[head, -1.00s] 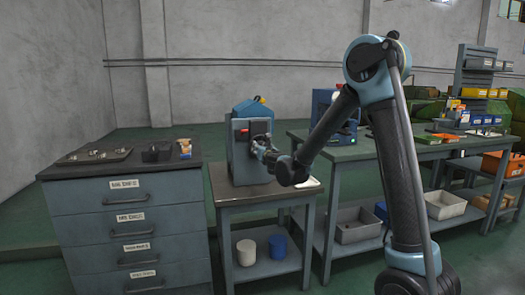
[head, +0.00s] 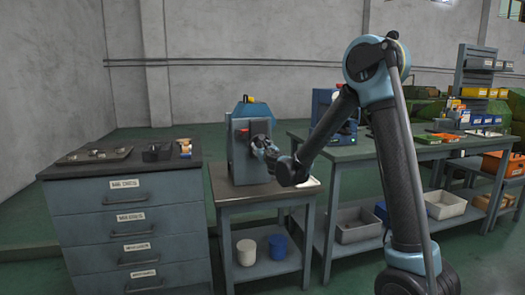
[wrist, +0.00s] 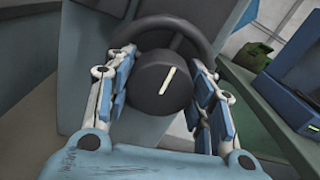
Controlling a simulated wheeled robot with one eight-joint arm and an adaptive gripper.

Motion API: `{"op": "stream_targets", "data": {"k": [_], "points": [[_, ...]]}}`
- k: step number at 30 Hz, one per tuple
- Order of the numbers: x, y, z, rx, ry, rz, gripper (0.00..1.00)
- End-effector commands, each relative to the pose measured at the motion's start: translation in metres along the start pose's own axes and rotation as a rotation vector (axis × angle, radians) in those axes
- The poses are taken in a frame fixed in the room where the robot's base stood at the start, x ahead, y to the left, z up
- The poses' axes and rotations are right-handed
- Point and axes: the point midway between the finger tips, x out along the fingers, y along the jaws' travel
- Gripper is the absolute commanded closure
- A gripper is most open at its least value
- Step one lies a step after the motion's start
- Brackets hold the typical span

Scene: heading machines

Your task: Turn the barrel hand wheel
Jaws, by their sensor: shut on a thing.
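The grey-blue bench machine (head: 243,160) stands on a small table in the head view, with a blue upper part (head: 252,109) on top. In the wrist view its dark hand wheel shows as a round rim (wrist: 200,38) behind a thick dark hub (wrist: 160,85) with a pale yellow line, which leans to the right at its top. My gripper (wrist: 165,75) has one finger on each side of the hub and is shut on it. The exact contact at the fingertips is partly hidden. In the head view my gripper (head: 268,150) reaches the machine's right front.
A drawer cabinet (head: 130,220) stands left of the small table (head: 262,196), whose lower shelf holds a white pot (head: 246,252) and a blue pot (head: 278,247). A long green workbench (head: 350,152) with another blue machine stands close on the right.

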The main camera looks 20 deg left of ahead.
Motion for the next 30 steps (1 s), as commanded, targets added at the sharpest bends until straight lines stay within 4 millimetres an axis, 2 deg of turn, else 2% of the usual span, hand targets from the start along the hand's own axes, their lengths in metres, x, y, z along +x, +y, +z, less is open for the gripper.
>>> {"op": "stream_targets", "data": {"k": [4, 5, 7, 20, 23, 30], "points": [[0.001, -0.004, -0.001, 0.0, 0.001, -0.008, 0.75], [0.001, -0.004, -0.001, 0.0, 0.001, -0.008, 0.47], [0.001, -0.004, -0.001, 0.0, 0.001, -0.007, 0.31], [-0.003, -0.001, 0.0, 0.001, 0.0, -0.002, 0.31], [-0.013, -0.001, 0.0, 0.001, 0.0, -0.002, 0.31], [-0.057, -0.001, 0.0, 0.001, 0.0, -0.001, 0.31]]}}
